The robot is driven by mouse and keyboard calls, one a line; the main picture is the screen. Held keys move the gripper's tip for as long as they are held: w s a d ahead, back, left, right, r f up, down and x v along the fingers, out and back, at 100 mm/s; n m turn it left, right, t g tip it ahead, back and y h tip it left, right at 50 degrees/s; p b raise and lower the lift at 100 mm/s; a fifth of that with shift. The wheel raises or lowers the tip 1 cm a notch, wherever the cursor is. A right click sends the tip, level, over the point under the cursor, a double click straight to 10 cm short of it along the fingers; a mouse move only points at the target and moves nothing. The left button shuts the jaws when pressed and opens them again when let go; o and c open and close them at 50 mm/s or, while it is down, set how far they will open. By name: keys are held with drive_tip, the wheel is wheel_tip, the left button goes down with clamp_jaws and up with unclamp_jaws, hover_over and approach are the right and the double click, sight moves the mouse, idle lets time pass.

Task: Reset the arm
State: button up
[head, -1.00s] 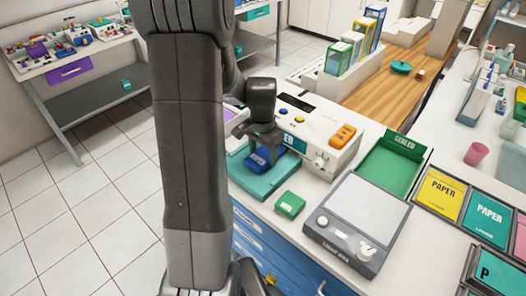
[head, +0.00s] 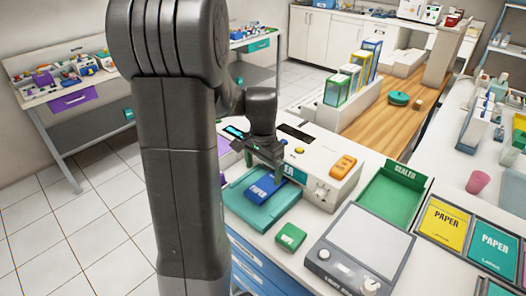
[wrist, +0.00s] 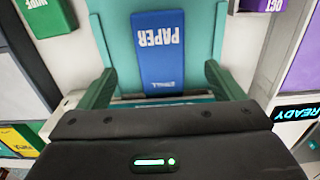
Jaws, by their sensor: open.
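My gripper (head: 262,158) is above the teal tray (head: 285,212) at the front of a white machine. In the wrist view its two green fingers (wrist: 160,88) are spread apart with nothing held between them. A blue packet (head: 266,189) lies on the teal tray below. The wrist view shows this packet (wrist: 158,45) with the word PAPER, ahead of and between the fingertips, apart from them. My arm's dark links hide part of the counter and floor in the head view.
The white machine (head: 322,178) carries an orange block (head: 343,166). A small green box (head: 290,236) sits on the counter in front. Tall boxes (head: 340,86) stand behind.

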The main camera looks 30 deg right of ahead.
sight(262, 188)
wheel_tip(262, 188, up, 8)
drive_tip(key=shift+f, duration=0.2)
idle(0.3)
wheel_tip(262, 188, down, 13)
drive_tip(key=shift+f, duration=0.2)
drive_tip(key=shift+d+p, duration=0.1)
drive_tip(key=shift+p, duration=0.2)
drive_tip(key=shift+s+a, duration=0.1)
drive_tip(key=shift+a, duration=0.2)
drive_tip(key=shift+d, duration=0.1)
